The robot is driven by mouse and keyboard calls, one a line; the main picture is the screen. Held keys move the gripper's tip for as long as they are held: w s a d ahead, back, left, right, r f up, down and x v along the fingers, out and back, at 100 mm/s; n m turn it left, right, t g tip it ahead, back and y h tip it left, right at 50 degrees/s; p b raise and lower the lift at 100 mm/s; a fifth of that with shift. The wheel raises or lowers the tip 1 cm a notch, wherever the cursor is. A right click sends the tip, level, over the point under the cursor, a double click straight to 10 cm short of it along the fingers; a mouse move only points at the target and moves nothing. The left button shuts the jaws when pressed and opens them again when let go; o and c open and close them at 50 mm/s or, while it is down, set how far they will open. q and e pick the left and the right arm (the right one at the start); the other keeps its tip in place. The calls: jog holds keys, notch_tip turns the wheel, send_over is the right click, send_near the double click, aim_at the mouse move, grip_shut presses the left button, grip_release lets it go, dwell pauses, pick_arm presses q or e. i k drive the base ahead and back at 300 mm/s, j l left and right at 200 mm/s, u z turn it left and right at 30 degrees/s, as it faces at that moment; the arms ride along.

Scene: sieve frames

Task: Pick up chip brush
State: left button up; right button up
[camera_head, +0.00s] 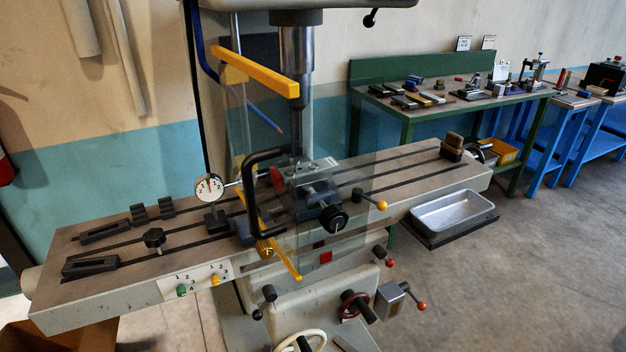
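A brown block-like object with a dark lower part (453,146) sits at the right end of the milling machine table (400,180). It may be the chip brush, but it is too small to be sure. No other thing in view clearly looks like a brush. Neither of my grippers is in view.
A vise (312,185) stands mid-table under the spindle (297,60), behind a clear guard with a yellow bar (255,72). A dial gauge (209,188) and black clamps (92,265) are at left. A green workbench (410,120) stands behind.

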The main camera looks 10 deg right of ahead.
aim_at(451, 149)
jog(key=i+l+u, duration=0.15)
jog(key=l, duration=0.75)
jog(key=l+u, duration=0.1)
jog(key=l, duration=0.85)
jog(key=i, duration=0.05)
